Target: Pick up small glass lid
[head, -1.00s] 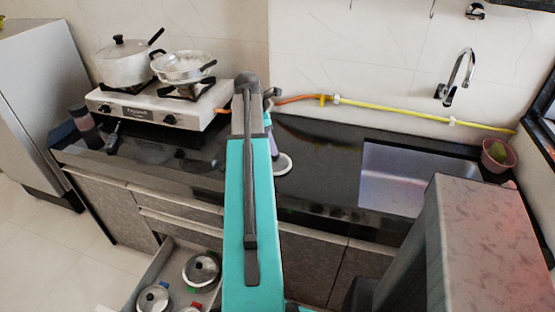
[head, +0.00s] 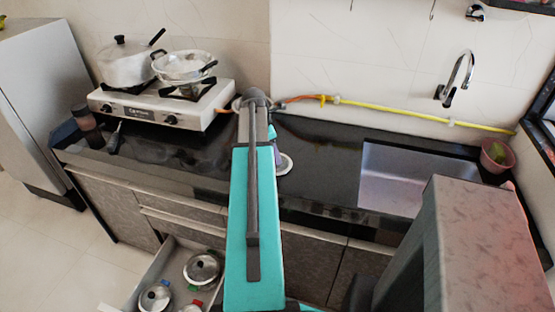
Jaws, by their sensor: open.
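Lids lie in an open drawer at the bottom left of the head view. A round lid with a black knob (head: 202,268) lies toward the drawer's back. Another round lid with a dark knob (head: 155,297) lies at its front left. A third item beside it is cut off by the frame's bottom edge. I cannot tell which one is the small glass lid. My teal arm stands upright in the middle and hides the drawer's right part. My gripper's fingers do not show.
The open drawer (head: 152,273) juts out below the dark counter (head: 325,170). A white stove (head: 150,107) holds a lidded pot (head: 127,66) and a pan (head: 184,66). A sink (head: 405,180) is at the right. Floor shows at the left.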

